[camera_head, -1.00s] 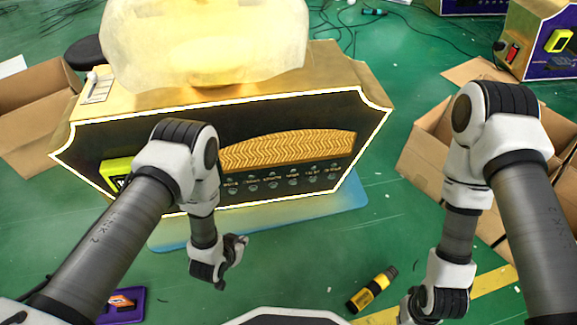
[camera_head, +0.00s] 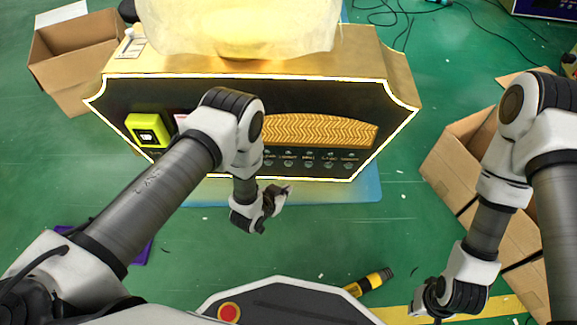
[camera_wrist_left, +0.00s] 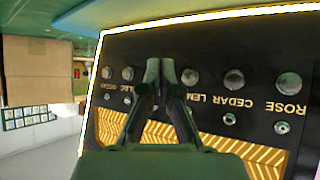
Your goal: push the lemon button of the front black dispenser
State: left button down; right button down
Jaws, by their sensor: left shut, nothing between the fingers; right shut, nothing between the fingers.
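The front black dispenser (camera_head: 220,88) has a glowing edge, a gold patterned band and a row of round buttons. In the left wrist view the upside-down labels ROSE, CEDAR and LEM show; the rest of the last label is hidden behind my gripper. The round lemon button (camera_wrist_left: 190,76) is visible just right of my fingertips. My left gripper (camera_head: 275,198) is shut and empty, in front of the dispenser's lower face; it also shows in the wrist view (camera_wrist_left: 153,72). Contact with the panel cannot be told. My right gripper (camera_head: 432,305) is shut and empty, at lower right.
A yellow-green box (camera_head: 149,129) is on the dispenser's left face. Open cardboard boxes stand at the left (camera_head: 75,50) and right (camera_head: 462,150).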

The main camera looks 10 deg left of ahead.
aim_at(288, 164)
pick_arm(q)
jog(key=w+a+b, duration=0.1)
jog(key=w+b, duration=0.1)
jog(key=w, duration=0.4)
dwell(1.3)
jog(key=shift+w+b, duration=0.35)
